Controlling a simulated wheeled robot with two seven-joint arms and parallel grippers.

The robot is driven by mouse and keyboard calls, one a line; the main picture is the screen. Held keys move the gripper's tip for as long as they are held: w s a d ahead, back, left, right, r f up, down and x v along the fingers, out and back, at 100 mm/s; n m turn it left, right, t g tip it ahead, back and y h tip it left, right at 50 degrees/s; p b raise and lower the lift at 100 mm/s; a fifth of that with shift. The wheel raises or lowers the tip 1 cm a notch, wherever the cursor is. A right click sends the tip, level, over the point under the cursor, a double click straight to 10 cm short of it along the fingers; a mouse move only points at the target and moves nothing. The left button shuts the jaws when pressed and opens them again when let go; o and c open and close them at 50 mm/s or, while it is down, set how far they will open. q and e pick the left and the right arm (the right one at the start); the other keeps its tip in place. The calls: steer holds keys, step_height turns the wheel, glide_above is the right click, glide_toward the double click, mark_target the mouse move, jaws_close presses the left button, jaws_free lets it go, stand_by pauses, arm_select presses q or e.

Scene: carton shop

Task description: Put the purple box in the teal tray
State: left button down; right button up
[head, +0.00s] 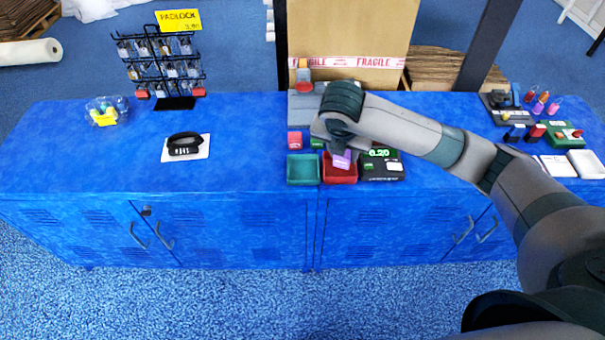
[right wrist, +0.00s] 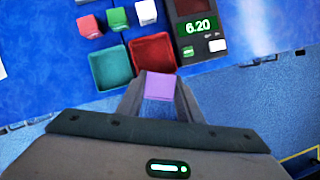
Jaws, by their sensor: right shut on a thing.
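The purple box (head: 342,160) is held between the fingers of my right gripper (head: 341,152), which is shut on it. In the right wrist view the purple box (right wrist: 160,87) sits between the fingertips, in front of the near edge of the red tray. The teal tray (head: 302,181) stands at the front of the blue counter, just left of the red tray, and looks empty. It also shows in the right wrist view (right wrist: 110,69), up and left of the box. In the head view the box overlaps the red tray; its height above it is unclear. My left gripper is out of view.
The red tray (right wrist: 153,53) stands beside the teal tray. Behind the trays are a pink-red box (right wrist: 88,27), a green box (right wrist: 117,18) and a white box (right wrist: 146,11).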

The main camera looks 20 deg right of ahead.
steer(key=shift+w, duration=0.1)
